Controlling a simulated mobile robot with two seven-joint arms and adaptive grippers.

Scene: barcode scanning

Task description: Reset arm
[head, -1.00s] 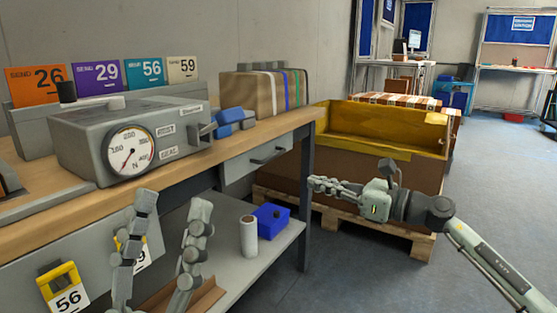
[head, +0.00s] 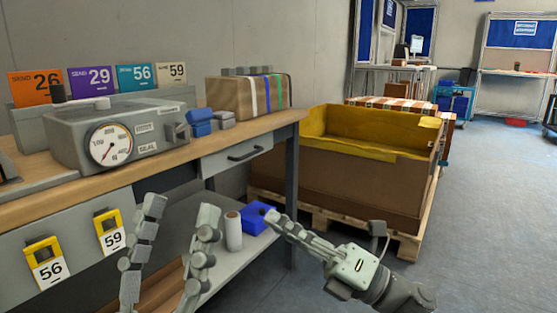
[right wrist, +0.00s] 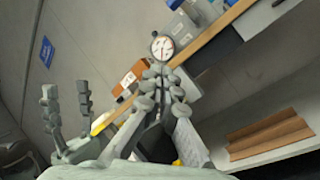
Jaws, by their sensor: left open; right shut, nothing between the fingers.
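My left gripper (head: 181,210) is open and empty, fingers pointing up, in front of the workbench (head: 170,185) in the head view. Its two fingers also stand apart at the left of the right wrist view (right wrist: 66,95). My right gripper (head: 270,218) is shut and empty. In the head view it points left, its tip overlapping the blue box (head: 250,219) in the picture; I cannot tell if they touch. In the right wrist view its fingertips (right wrist: 165,73) are together.
A grey sealing machine (head: 100,130) with a dial and a brown parcel (head: 238,96) stand on the bench. Yellow-topped tags 56 (head: 44,262) and 59 (head: 109,231) hang on its front. A yellow-lined crate (head: 360,185) sits on a pallet. Floor at right is free.

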